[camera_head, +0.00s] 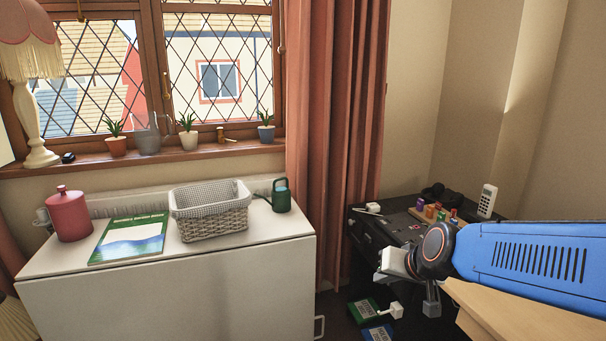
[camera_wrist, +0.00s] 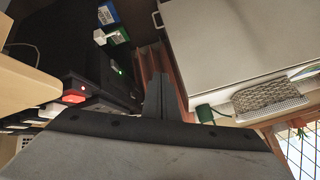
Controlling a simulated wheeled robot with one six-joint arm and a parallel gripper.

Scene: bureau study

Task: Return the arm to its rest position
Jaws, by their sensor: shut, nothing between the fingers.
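My blue arm reaches in from the right edge in the head view, above the corner of a wooden surface (camera_head: 530,312). My gripper (camera_wrist: 160,80) shows in the wrist view as two dark fingers pressed together, with nothing between them. In the head view, a grey part of my arm's end hangs below the round dark joint, in front of the black desk; the fingertips are hard to make out there. The gripper holds nothing and appears clear of the things around it.
A white cabinet (camera_head: 170,295) carries a wicker basket (camera_head: 212,222), red canister (camera_head: 69,215), book (camera_head: 130,238) and green watering can (camera_head: 281,196). The black desk (camera_head: 375,238) holds small coloured items and a white phone (camera_head: 487,200). Boxes (camera_head: 363,311) lie low beside it. A curtain (camera_head: 335,130) hangs between.

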